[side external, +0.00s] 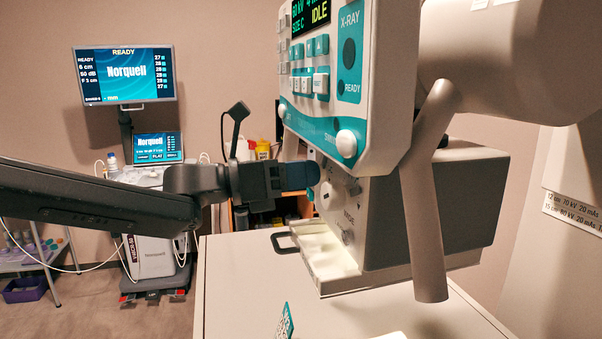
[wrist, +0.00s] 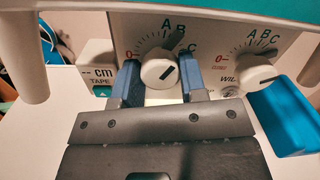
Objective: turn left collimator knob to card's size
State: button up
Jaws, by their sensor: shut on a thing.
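The left collimator knob (wrist: 160,70) is a white round knob with a dark pointer line, in the middle of the wrist view. The line slants up to the right. A teal patterned card (side external: 285,322) shows partly at the bottom edge.
A right knob (wrist: 258,74) with letters A, B, C sits close beside. A blue part (wrist: 282,120) sticks out below it. A tape unit (wrist: 100,90) is at left. The console (side external: 325,70) overhangs the collimator; its display (side external: 311,14) reads SIZE C and IDLE.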

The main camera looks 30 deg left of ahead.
jog(key=o, duration=0.9)
jog(key=shift+a, duration=0.1)
jog(key=v, duration=1.3)
jog(key=shift+s+a, duration=0.2)
jog(key=shift+s, duration=0.1)
jog(key=shift+s, duration=0.1)
